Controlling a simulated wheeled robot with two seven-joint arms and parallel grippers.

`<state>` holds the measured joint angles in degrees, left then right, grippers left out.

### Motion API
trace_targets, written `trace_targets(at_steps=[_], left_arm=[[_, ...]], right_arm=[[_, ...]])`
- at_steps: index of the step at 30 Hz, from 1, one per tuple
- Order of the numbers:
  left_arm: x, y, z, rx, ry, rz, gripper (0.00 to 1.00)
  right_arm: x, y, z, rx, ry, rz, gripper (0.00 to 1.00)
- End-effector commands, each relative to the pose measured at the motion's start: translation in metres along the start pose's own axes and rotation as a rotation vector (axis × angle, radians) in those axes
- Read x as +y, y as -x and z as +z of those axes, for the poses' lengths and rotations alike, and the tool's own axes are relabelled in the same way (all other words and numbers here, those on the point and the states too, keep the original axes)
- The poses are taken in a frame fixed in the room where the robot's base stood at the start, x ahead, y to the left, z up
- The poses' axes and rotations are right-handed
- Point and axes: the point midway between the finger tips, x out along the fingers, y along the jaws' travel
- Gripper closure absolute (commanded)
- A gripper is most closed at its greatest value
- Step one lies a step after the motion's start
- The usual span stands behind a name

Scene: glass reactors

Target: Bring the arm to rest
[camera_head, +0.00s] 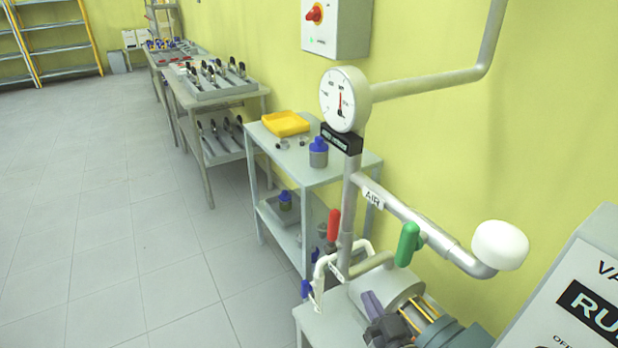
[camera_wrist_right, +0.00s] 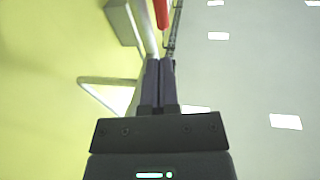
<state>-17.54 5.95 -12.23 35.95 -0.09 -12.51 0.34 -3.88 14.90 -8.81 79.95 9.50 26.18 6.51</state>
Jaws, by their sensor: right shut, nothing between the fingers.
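My right gripper (camera_head: 372,302) is low in the head view, in front of the pipework, with its dark purple fingers pointing up. In the right wrist view its two fingers (camera_wrist_right: 158,72) lie together, shut and empty. A red handle (camera_wrist_right: 161,14) shows beyond the fingertips there; I cannot tell whether there is a gap between them. In the head view a red handle (camera_head: 334,225) stands upright on the pipework, above and left of the gripper. My left gripper is not in view.
A round gauge (camera_head: 345,99), a green handle (camera_head: 408,244) and a white knob (camera_head: 500,245) are on the pipes along the yellow wall. A sloped panel (camera_head: 570,290) stands at the right. A shelf table (camera_head: 345,168) holds a yellow tray (camera_head: 285,123). The floor at left is clear.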

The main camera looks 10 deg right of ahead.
Motion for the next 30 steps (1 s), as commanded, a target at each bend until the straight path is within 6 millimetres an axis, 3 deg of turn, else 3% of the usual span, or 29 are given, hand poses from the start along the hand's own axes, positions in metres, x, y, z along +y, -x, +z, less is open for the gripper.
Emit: trace_targets(at_steps=[2, 5, 6, 8, 9, 12, 16, 18, 21, 30], left_arm=[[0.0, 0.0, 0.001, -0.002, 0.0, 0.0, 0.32], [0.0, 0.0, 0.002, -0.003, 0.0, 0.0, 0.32], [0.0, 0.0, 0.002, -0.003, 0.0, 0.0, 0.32], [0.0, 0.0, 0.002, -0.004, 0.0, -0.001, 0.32], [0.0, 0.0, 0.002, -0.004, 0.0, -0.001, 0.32], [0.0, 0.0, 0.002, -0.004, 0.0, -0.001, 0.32], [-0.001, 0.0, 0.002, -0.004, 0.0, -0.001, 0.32], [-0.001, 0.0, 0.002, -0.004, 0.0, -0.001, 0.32], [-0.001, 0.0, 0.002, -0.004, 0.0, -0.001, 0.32], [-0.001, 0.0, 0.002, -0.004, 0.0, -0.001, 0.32]], right_arm=[[0.0, 0.023, 0.048, -0.173, 0.009, 0.019, 1.0], [-0.004, 0.084, 0.133, -0.512, 0.031, 0.04, 1.0], [-0.007, 0.116, 0.163, -0.651, 0.038, 0.044, 1.0], [-0.013, 0.168, 0.201, -0.855, 0.052, 0.043, 1.0], [-0.018, 0.205, 0.221, -0.987, 0.061, 0.038, 1.0], [-0.029, 0.295, 0.252, -1.282, 0.079, 0.018, 1.0], [-0.041, 0.38, 0.263, -1.546, 0.099, -0.014, 1.0], [-0.045, 0.404, 0.262, -1.623, 0.104, -0.026, 1.0], [-0.047, 0.418, 0.262, -1.667, 0.108, -0.033, 1.0], [-0.046, 0.418, 0.262, -1.665, 0.108, -0.032, 1.0]])
